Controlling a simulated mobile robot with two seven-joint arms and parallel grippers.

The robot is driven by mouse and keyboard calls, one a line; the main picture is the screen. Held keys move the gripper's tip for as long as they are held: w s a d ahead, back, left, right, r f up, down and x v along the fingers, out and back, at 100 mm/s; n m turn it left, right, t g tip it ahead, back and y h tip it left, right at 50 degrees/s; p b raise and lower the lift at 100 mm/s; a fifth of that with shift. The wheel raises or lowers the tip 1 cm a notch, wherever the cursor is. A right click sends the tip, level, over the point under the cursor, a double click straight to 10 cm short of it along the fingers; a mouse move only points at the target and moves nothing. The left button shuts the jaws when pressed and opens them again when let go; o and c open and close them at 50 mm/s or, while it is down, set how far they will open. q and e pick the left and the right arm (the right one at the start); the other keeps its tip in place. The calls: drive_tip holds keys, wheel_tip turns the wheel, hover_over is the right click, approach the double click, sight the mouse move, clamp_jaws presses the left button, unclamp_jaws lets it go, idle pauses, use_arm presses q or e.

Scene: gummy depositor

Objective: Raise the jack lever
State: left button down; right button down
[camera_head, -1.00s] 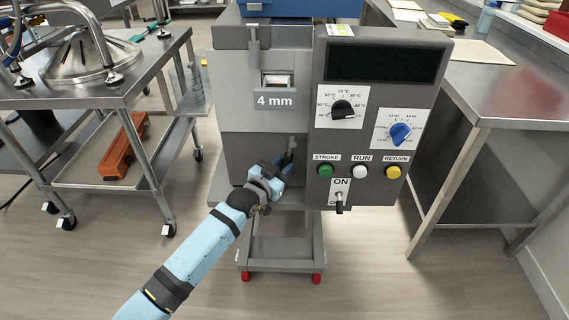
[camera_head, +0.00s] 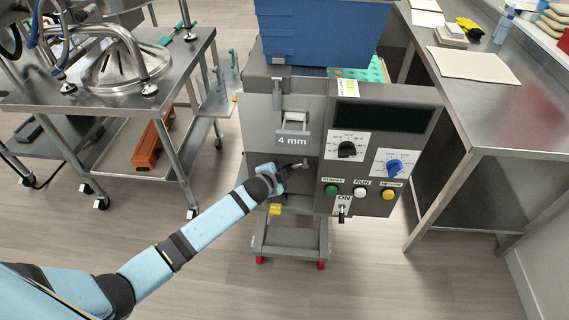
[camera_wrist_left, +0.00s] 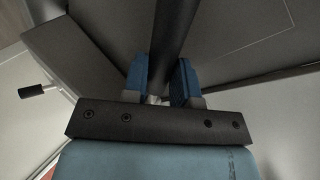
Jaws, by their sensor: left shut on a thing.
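My left gripper (camera_head: 285,167) is at the front of the grey depositor (camera_head: 258,128), left of the coloured buttons. It is shut on the jack lever (camera_head: 299,164), whose end shows just right of the fingers. In the left wrist view the lever is a dark bar (camera_wrist_left: 174,38) running between the two blue fingers (camera_wrist_left: 175,85). The lever's base is hidden behind my wrist. The grey 4 mm plate (camera_head: 291,141) is above the gripper. My right gripper is out of view.
The control panel (camera_head: 369,172) with knobs, buttons and the ON switch (camera_head: 341,213) is close on the right. A blue hopper (camera_head: 322,32) sits on top. Steel tables stand left (camera_head: 40,100) and right (camera_head: 490,95). The floor in front is clear.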

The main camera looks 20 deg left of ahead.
use_arm(q)
drive_tip(key=r+m+y+p, duration=0.1)
drive_tip(key=p, duration=0.1)
drive_tip(key=s+m+g+y+p, duration=0.1)
drive_tip(key=p, duration=0.1)
drive_tip(key=shift+a+r+p, duration=0.3)
drive_tip(key=shift+r+p, duration=0.05)
idle(0.3)
drive_tip(key=c, duration=1.2)
unclamp_jaws()
drive_tip(key=shift+w, duration=0.1)
drive_tip(key=shift+w+r, duration=0.15)
drive_tip(key=shift+r, duration=0.15)
drive_tip(key=v, duration=1.3)
drive_tip(key=shift+s+d+r, duration=0.2)
drive_tip(key=shift+s, duration=0.1)
